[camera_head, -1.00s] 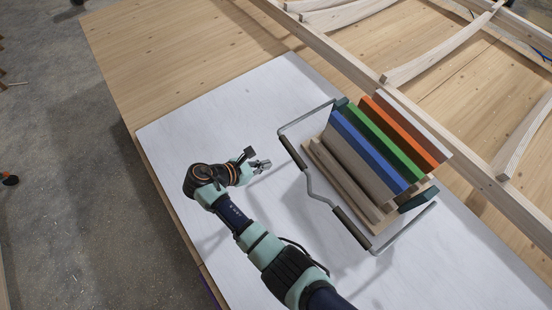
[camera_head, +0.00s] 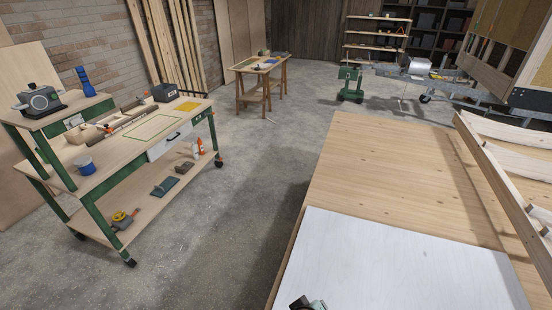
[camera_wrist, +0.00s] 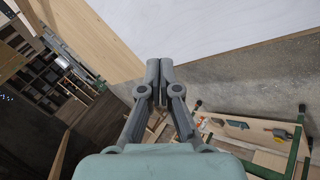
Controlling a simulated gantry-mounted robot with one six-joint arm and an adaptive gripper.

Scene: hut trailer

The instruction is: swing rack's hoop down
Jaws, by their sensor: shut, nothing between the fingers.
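My gripper (camera_wrist: 160,66) is shut and empty in the wrist view, its two fingertips side by side. The fingers point toward the edge of the white board, and nothing touches them. In the head view only a small dark and teal piece of my arm shows at the bottom edge. The rack and its hoop are in neither view now, so the hoop's present position is hidden.
The white board (camera_head: 390,265) lies on the wooden platform (camera_head: 380,160), with a timber frame (camera_head: 500,175) along its right side. A green-legged workbench (camera_head: 125,165) with tools stands at left. Concrete floor (camera_head: 255,175) lies clear between them. A trestle table (camera_head: 258,68) stands behind.

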